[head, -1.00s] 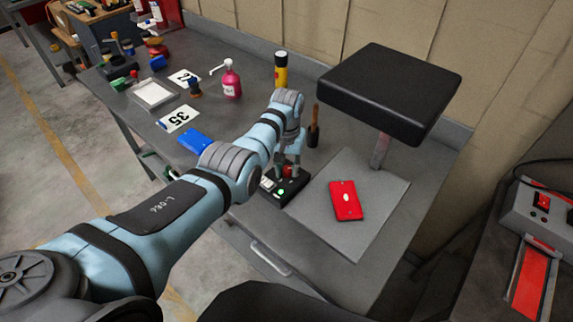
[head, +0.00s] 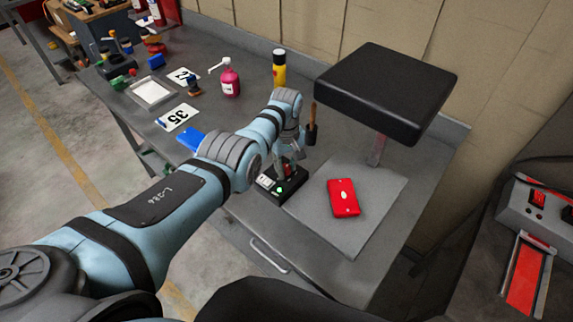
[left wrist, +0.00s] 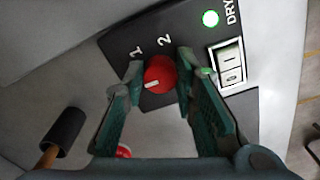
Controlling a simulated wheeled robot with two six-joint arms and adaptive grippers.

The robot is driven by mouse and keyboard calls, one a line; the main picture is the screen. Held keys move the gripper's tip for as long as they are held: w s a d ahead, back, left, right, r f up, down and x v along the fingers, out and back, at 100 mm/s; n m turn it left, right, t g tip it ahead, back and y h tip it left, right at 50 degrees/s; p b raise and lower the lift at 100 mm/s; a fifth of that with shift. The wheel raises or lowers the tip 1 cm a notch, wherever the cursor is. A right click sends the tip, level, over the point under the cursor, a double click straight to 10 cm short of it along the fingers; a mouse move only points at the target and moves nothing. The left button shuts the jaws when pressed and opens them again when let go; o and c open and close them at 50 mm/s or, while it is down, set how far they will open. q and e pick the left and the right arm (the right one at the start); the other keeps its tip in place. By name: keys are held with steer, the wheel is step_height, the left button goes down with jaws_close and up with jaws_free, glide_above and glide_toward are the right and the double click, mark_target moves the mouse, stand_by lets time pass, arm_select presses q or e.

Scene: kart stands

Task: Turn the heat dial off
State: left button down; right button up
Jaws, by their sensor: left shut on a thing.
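The heat dial is a round red knob (left wrist: 160,75) with a white mark, on a black control box (head: 294,187) at the table's front edge. In the left wrist view, the mark points left, toward one finger, and away from the printed 1 and 2. My left gripper (head: 287,168) comes down on the box from above. Its two green fingers (left wrist: 161,68) are shut on the dial, one on each side. Any label behind the left finger is hidden. A lit green lamp (left wrist: 210,18) and a white rocker switch (left wrist: 229,66) sit beside the dial. My right gripper is out of view.
A red flat case (head: 343,198) lies on a grey plate (head: 375,215) right of the box. A black pad on a post (head: 385,90) stands behind it. A wooden-handled tool (head: 312,122) is close behind my gripper.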

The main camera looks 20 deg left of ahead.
mark_target(284, 166)
arm_select(q)
steer(key=shift+w+a, duration=0.1)
steer(key=shift+a, duration=0.05)
stand_by(0.3)
steer(key=c, duration=1.5)
jaws_free()
steer(key=shift+o, duration=1)
steer(key=shift+w+a+f, duration=0.1)
steer(key=shift+a, duration=0.05)
steer(key=shift+r, duration=0.25)
step_height(284, 166, up, 12)
steer(key=shift+f, duration=0.25)
steer(key=shift+a, duration=0.1)
